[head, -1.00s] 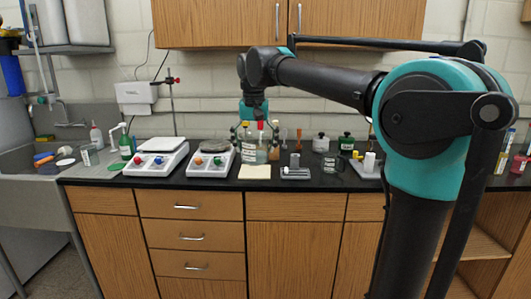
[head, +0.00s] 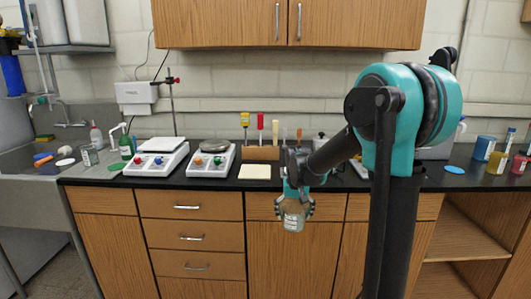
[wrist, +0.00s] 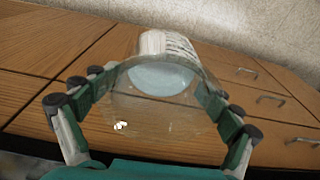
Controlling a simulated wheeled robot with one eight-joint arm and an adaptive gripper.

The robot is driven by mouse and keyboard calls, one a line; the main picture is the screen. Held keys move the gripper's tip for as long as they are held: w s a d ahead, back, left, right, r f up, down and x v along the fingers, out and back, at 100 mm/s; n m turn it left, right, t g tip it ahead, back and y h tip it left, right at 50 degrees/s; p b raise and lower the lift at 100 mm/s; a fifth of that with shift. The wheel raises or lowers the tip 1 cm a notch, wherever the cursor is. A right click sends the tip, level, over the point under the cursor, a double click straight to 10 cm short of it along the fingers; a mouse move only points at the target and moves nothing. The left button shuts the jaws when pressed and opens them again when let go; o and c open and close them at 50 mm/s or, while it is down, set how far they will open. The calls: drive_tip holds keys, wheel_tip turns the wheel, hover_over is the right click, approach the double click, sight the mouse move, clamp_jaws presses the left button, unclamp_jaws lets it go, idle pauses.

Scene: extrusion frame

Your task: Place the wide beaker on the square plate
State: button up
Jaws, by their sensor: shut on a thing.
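The wide beaker (head: 293,222) is clear glass with white markings. My gripper (head: 294,211) is shut around it and holds it in the air in front of the wooden cabinet, below the counter's front edge in the head view. In the wrist view the beaker (wrist: 155,105) lies between both fingers and looks empty, with the cabinet fronts behind it. A white square plate (head: 160,144) tops the left device with red and blue knobs, at the left of the counter. Its top looks bare. The gripper is to the right of it and nearer to me.
A similar device with a round dark top (head: 216,146) stands beside it. A pale square pad (head: 255,172) lies near the counter edge. A wooden rack (head: 262,153) holds upright tools. A green bottle (head: 126,147) stands left of the devices. Jars (head: 485,148) stand at the far right.

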drive_tip(key=w+d+f, duration=0.1)
drive_tip(key=d+f, duration=0.3)
drive_tip(key=f, duration=0.4)
drive_tip(key=w+d+f, duration=0.1)
drive_tip(key=d+f, duration=0.3)
drive_tip(key=f, duration=0.5)
drive_tip(key=shift+d+f, duration=0.2)
drive_tip(key=shift+d, duration=0.15)
